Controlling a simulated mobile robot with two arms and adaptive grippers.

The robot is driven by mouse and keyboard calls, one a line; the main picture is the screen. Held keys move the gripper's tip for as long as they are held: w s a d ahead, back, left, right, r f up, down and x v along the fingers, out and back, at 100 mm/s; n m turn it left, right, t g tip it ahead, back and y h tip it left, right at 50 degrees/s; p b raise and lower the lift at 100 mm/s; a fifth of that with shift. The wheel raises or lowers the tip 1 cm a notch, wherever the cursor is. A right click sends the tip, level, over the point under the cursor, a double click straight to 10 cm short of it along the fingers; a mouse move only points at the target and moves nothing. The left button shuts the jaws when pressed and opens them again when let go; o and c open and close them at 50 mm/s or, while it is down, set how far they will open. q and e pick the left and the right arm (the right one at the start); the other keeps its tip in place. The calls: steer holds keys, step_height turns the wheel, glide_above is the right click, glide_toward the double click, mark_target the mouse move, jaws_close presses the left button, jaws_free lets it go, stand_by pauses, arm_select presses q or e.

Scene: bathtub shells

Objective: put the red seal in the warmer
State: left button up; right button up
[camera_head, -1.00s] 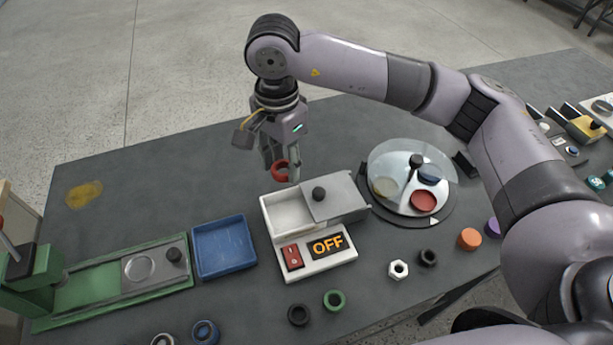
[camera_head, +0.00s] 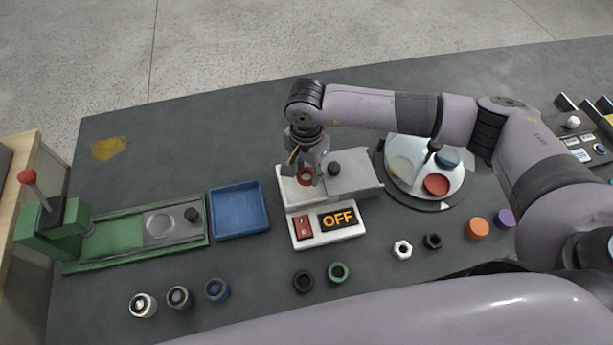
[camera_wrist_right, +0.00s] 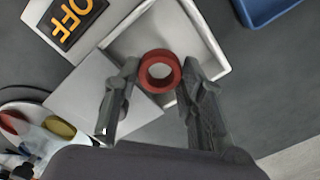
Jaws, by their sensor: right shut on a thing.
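The red seal (camera_head: 306,177) is a ring held between the fingers of my right gripper (camera_head: 308,176). In the right wrist view the red seal (camera_wrist_right: 160,70) sits between the two fingertips (camera_wrist_right: 160,78), over the white open part of the warmer. The warmer (camera_head: 288,196) is a white box with a grey sliding lid (camera_head: 356,172) with a black knob, pushed to the right, leaving its left part open. Its front panel has a red switch (camera_head: 303,227) and a display (camera_head: 338,220) reading OFF. My left gripper is not in view.
A blue tray (camera_head: 240,209) and a green press (camera_head: 112,237) stand left of the warmer. A round turntable (camera_head: 420,203) with coloured discs stands right. The table behind the warmer is clear.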

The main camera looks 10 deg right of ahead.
mark_target(306, 182)
step_height(306, 182, down, 4)
steer(key=shift+f+p, duration=0.25)
steer(key=shift+p, duration=0.2)
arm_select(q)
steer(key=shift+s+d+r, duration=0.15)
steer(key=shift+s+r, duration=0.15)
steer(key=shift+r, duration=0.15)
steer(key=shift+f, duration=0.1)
arm_select(e)
steer(key=shift+f, duration=0.2)
steer(key=o, duration=0.6)
steer(key=shift+r, duration=0.1)
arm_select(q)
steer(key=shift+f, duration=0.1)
arm_select(e)
steer(key=shift+o, duration=0.2)
